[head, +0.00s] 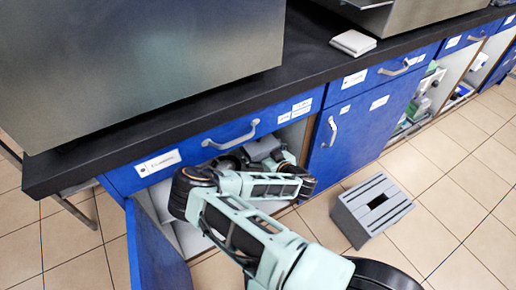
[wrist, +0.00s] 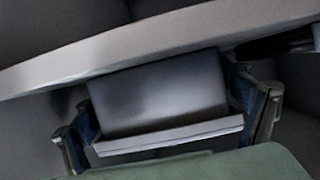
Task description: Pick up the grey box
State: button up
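The grey box (wrist: 160,95) sits between the two fingers of my gripper (wrist: 168,120) in the wrist view. It has a paler rim along its near side. The blue finger pads lie against its left and right ends, with no clear gap, so my gripper looks shut on it. In the head view a grey box (head: 262,148) shows at the opening of the blue cabinet, just past my gripper. My arm hides much of the fingers there, and the box's underside is hidden.
A pale edge (wrist: 120,62) crosses the wrist view close behind the box. An open blue door (head: 158,255) stands left of my arm. The drawer front (head: 230,135) and black worktop (head: 200,112) are above. A grey slatted stool (head: 371,208) stands on the tiled floor to the right.

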jog(key=c, duration=1.5)
jog(key=shift+c, duration=1)
jog(key=shift+r, duration=0.2)
